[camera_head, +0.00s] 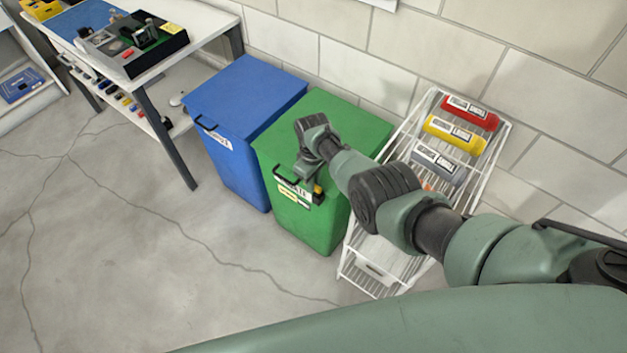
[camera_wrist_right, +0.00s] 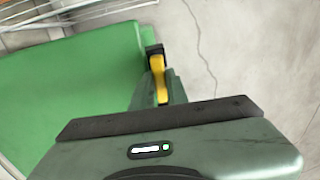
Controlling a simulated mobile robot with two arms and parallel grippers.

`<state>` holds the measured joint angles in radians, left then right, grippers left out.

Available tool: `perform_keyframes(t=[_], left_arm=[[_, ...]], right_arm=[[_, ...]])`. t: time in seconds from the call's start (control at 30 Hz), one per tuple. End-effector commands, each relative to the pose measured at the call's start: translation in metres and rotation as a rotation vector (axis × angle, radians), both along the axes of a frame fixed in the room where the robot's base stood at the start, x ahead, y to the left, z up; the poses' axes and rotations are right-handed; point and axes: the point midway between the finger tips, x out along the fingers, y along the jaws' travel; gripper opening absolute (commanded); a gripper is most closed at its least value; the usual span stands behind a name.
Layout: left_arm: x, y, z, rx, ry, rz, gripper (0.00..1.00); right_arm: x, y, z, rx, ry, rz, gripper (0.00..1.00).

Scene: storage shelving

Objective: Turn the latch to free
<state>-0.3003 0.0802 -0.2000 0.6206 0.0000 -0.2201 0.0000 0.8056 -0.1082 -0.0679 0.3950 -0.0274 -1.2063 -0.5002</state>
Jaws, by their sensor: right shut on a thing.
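The green bin (camera_head: 325,120) stands against the wall with a black handle (camera_head: 290,188) and a label on its front. A small yellow and black latch (camera_head: 318,194) shows at the bin's front, beside the label. My right gripper (camera_head: 312,178) reaches down to it over the lid's front edge. In the right wrist view the gripper (camera_wrist_right: 160,95) is shut on the yellow latch (camera_wrist_right: 158,72), at the edge of the green lid. The fingers hide part of the latch, so its exact turn is hard to tell. My left gripper is not in view.
A blue bin (camera_head: 245,95) stands close on the left of the green bin. A white wire rack (camera_head: 378,280) with red, yellow and grey bottles is on the right, under my right arm. A workbench (camera_head: 205,40) stands further left. The floor in front is clear.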

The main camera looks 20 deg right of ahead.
Motion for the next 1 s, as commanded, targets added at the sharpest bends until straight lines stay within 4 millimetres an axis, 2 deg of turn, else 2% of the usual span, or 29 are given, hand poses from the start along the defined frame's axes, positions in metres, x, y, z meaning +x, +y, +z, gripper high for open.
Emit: perform_keyframes(t=[0.6,0.63,0.7,1.0], left_arm=[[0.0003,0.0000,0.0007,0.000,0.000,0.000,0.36],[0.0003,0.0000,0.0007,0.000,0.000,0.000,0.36],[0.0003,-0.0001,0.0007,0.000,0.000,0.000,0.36],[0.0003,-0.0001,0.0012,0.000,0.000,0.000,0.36]], right_arm=[[0.0000,0.0004,0.0004,-0.001,-0.001,0.045,0.00],[-0.0001,0.0004,0.0004,-0.001,-0.001,0.045,0.17],[-0.0001,0.0004,0.0004,-0.001,-0.001,0.045,0.36],[-0.0002,0.0006,0.0009,-0.001,-0.001,0.043,0.36]])
